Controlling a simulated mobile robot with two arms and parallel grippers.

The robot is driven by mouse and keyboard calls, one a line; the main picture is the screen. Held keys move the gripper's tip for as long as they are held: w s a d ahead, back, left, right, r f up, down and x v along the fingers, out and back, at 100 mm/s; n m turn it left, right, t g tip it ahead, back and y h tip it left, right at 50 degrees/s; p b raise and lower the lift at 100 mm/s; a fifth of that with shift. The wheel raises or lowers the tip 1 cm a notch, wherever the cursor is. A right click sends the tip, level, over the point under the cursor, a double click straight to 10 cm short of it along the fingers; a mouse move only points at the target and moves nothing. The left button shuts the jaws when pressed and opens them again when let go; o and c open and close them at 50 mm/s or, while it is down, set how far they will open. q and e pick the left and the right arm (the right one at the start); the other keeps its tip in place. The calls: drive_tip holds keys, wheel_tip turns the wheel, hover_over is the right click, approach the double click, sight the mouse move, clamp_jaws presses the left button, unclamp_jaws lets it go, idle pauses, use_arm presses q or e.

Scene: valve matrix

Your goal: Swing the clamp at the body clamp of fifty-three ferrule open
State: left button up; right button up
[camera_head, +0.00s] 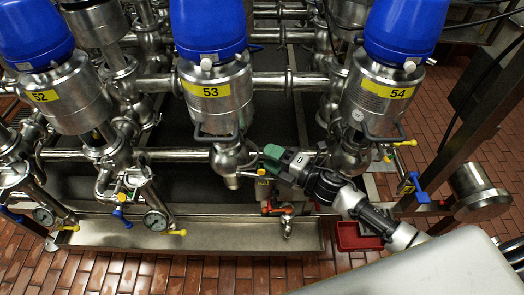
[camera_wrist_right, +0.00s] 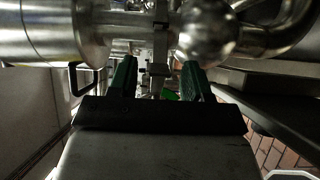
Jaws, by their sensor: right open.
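Valve 53 (camera_head: 212,92) has a blue cap, a steel body and a yellow label. Under its body, a dark loop handle (camera_head: 214,138) and a clamp band sit above the round lower housing (camera_head: 231,158). My right gripper (camera_head: 268,158) is just right of that housing, its green fingers pointing left. In the right wrist view, the open fingers (camera_wrist_right: 158,80) stand apart on both sides of a narrow steel clamp piece (camera_wrist_right: 159,48), between a steel cylinder (camera_wrist_right: 45,32) and a shiny ball-shaped housing (camera_wrist_right: 208,32). Contact cannot be told. My left gripper is not in view.
Valve 52 (camera_head: 65,98) stands to the left and valve 54 (camera_head: 375,95) to the right, close to my right arm. Steel pipes run between them. A steel drip tray (camera_head: 180,236) lies below. A red bin (camera_head: 358,237) is on the brick floor.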

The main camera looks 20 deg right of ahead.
drive_tip(key=x, duration=0.3)
drive_tip(key=shift+w+a, duration=0.1)
drive_tip(key=shift+w, duration=0.05)
clamp_jaws()
